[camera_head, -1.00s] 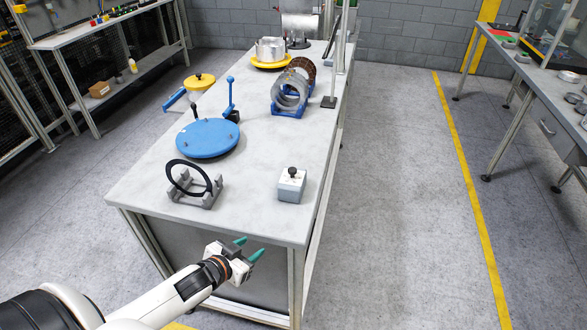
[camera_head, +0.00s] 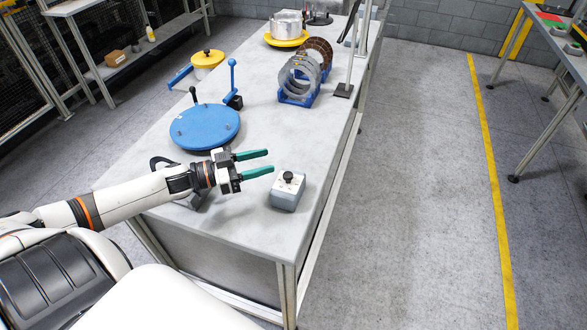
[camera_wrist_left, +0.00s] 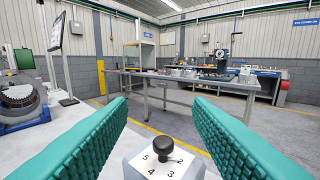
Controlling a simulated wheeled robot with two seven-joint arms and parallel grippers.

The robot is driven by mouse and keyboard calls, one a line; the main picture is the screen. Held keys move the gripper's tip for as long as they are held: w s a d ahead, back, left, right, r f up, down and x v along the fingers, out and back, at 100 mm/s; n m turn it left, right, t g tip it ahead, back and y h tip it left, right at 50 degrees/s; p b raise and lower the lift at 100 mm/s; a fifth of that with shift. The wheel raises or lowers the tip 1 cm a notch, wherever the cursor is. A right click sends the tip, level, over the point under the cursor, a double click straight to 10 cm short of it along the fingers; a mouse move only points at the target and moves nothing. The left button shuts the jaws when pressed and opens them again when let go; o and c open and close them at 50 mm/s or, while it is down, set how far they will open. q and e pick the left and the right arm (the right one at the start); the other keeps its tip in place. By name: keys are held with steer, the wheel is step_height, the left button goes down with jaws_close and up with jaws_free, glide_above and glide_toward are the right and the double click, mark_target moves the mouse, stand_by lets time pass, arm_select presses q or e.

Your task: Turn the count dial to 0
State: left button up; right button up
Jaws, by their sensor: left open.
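The count dial is a black knob (camera_head: 288,177) on top of a small light-grey box (camera_head: 286,196) near the table's front right corner. In the left wrist view the knob (camera_wrist_left: 163,146) stands low between the fingers, with numbers such as 5, 4, 3 and 2 around it on the box top (camera_wrist_left: 140,160). The 0 mark cannot be made out. My left gripper (camera_head: 262,163) is open and empty, with green fingers pointing right, just left of the knob and apart from it. My right gripper is not in view.
A blue round plate with a lever (camera_head: 205,127) lies behind my left gripper. A grey stand (camera_head: 200,198) is partly hidden under my arm. Discs in a blue rack (camera_head: 298,95) stand farther back. The table surface (camera_head: 260,150) around the box is clear.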

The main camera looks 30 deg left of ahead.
mark_target(288, 174)
arm_select(q)
steer(key=f, duration=0.6)
steer(key=shift+s+d+f, duration=0.15)
steer(key=shift+s+f, duration=0.05)
steer(key=shift+f, duration=0.05)
steer(key=p+x, duration=0.1)
steer(key=x, duration=0.5)
steer(key=shift+r+p, duration=0.15)
steer(key=shift+p, duration=0.25)
steer(key=shift+w+d, duration=0.35)
steer(key=shift+w, duration=0.15)
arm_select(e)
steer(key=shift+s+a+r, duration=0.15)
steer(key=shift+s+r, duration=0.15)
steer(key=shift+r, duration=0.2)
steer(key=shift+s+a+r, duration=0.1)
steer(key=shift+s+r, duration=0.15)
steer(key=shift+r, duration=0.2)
